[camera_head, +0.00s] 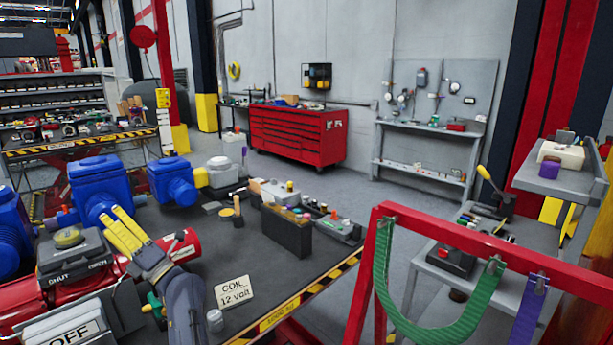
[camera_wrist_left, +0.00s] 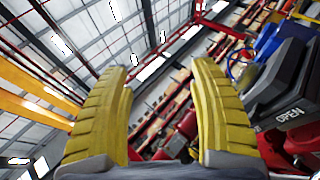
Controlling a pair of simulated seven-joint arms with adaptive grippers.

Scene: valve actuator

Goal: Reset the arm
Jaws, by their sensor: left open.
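My left gripper (camera_head: 124,230) has yellow ribbed fingers and is open and empty. It is raised over the left part of the dark table, beside the valve actuator. The actuator has a red cylindrical body (camera_head: 188,245) and a dark indicator box (camera_head: 75,254) with a yellowish knob on top and lettering on its front. The left wrist view shows the two spread fingers (camera_wrist_left: 164,100) with nothing between them, and the box with the word OPEN (camera_wrist_left: 283,95) to their right. My right gripper is not in view.
A card reading "COIL 12 volt" (camera_head: 234,291) stands near the table's (camera_head: 285,290) striped front edge. Blue valve bodies (camera_head: 100,190) stand behind the actuator. An OFF sign (camera_head: 65,335) is at lower left. A dark bin (camera_head: 286,232) is further right. A red frame (camera_head: 470,240) with hanging straps stands at right.

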